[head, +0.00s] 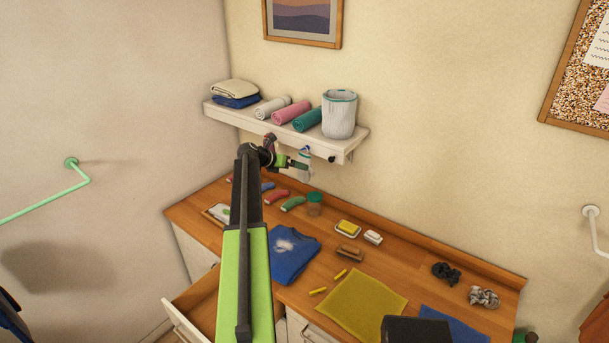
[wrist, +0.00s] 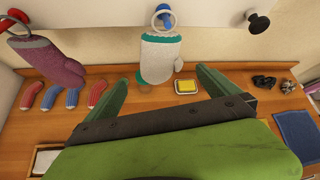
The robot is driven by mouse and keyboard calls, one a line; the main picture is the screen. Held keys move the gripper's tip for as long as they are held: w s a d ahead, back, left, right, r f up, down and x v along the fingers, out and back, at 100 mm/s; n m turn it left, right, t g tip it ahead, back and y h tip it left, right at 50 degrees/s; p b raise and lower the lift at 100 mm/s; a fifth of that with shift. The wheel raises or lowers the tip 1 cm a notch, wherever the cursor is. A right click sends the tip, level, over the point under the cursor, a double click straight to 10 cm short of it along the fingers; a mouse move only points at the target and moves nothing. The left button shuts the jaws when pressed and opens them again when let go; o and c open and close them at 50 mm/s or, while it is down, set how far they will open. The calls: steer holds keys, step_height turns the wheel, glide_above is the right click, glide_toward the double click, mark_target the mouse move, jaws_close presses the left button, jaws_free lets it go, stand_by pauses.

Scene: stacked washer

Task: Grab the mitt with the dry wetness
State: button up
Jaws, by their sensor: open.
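Two mitts hang below the shelf. The maroon speckled mitt (wrist: 50,60) hangs to the left, outside the fingers, and shows partly behind my arm in the head view (head: 270,145). I cannot tell which is dry.
A shelf (head: 352,150) with towels and a bucket (head: 339,115) is above. A bare black peg (wrist: 258,23) is to the right. The wooden counter (head: 385,265) below holds socks, a blue shirt (head: 292,252), soap and cloths. A drawer (head: 205,300) stands open.

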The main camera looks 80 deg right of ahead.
steer(key=b+x, duration=0.1)
steer(key=x, duration=0.3)
steer(key=shift+d+f, duration=0.1)
steer(key=shift+d, duration=0.05)
steer(key=b+x, duration=0.3)
steer(key=x, duration=0.2)
steer(key=shift+f+b, duration=0.1)
steer(key=shift+b, duration=0.2)
steer(key=shift+d, duration=0.15)
steer(key=shift+c, duration=0.3)
steer(key=c, duration=1.2)
